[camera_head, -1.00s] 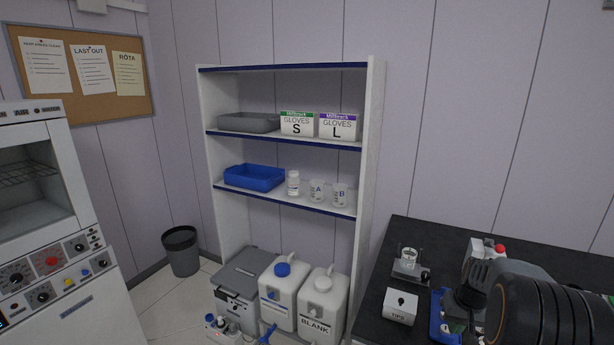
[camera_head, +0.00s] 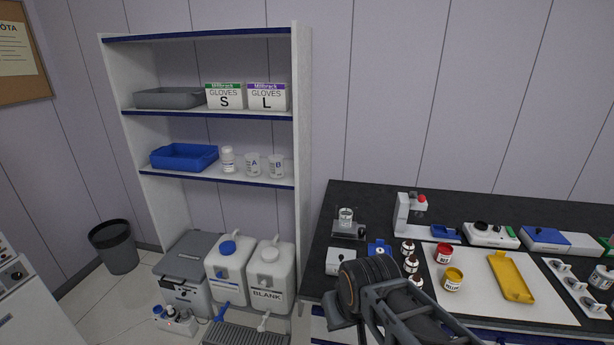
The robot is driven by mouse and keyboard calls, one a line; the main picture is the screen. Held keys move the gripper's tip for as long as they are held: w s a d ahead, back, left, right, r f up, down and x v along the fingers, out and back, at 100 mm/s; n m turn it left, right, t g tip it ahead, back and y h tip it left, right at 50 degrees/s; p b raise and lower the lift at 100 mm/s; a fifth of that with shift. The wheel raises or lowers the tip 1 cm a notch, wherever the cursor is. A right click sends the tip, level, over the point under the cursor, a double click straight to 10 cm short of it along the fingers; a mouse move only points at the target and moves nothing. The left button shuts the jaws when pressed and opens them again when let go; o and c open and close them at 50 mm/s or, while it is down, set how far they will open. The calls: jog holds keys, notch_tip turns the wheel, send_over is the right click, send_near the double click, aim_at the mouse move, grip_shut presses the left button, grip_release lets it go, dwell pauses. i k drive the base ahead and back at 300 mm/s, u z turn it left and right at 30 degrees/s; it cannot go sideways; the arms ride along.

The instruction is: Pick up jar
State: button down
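Several things could be the jar. A red-labelled jar (camera_head: 443,253) and a yellow-labelled jar (camera_head: 453,279) stand upright on the white mat on the bench. A clear glass jar (camera_head: 346,216) sits on a small grey device at the bench's back left. Clear cups marked A (camera_head: 252,164) and B (camera_head: 276,166) stand on the shelf. My arm reaches over the bench's front edge, left of the yellow jar and apart from it. My gripper's fingertips cannot be made out behind the dark arm links, nor whether it holds anything.
Small brown bottles (camera_head: 411,264) stand close beside my arm. A yellow tray (camera_head: 511,277) lies on the mat (camera_head: 470,298). A white instrument with a red knob (camera_head: 404,214) stands behind. The shelf unit (camera_head: 303,120) and canisters (camera_head: 268,275) are left of the bench.

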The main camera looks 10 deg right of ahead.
aim_at(451, 281)
jog(key=z, duration=1.5)
